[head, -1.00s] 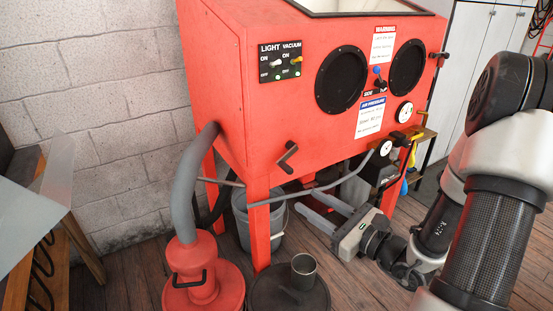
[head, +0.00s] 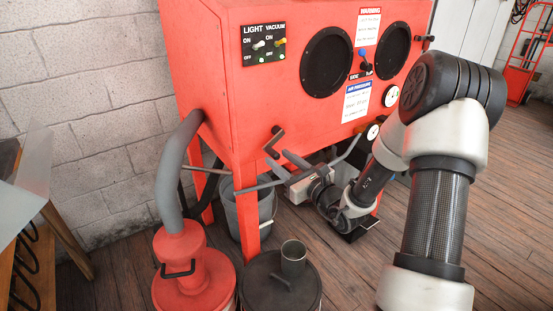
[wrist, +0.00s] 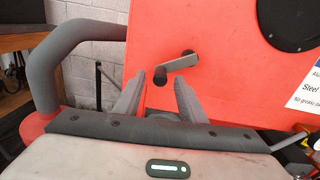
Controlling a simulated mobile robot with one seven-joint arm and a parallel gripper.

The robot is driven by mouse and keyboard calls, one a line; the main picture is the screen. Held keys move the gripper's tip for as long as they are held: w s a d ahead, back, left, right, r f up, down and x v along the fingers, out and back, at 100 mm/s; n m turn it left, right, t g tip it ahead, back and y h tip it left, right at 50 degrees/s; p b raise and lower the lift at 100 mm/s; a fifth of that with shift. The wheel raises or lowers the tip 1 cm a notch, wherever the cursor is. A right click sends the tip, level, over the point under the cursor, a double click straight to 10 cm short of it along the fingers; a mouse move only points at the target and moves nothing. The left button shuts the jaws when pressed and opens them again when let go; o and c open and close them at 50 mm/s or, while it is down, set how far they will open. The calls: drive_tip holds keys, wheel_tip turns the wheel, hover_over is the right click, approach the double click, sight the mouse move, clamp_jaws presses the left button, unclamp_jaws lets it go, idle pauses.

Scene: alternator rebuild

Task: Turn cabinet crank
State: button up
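The cabinet (head: 215,100) is a large red box on legs. Its crank (head: 273,142) is a small dark angled handle low on the front panel, and it also shows in the wrist view (wrist: 176,66). My gripper (head: 279,163) is just below and slightly right of the crank in the head view. In the wrist view my gripper (wrist: 160,85) has its two grey fingers spread apart, with the crank beyond and between their tips.
A grey hose (head: 172,170) runs from the cabinet to a red vacuum canister (head: 195,285) at lower left. A dark lidded drum (head: 260,285) and a grey bucket (head: 248,208) stand below the crank. Round glove ports (head: 326,62) and gauges (head: 391,96) are to the right.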

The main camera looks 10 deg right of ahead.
drive_tip(key=shift+x, duration=1.3)
clamp_jaws()
drive_tip(key=shift+d+f+b, duration=0.15)
drive_tip(key=shift+b, duration=0.15)
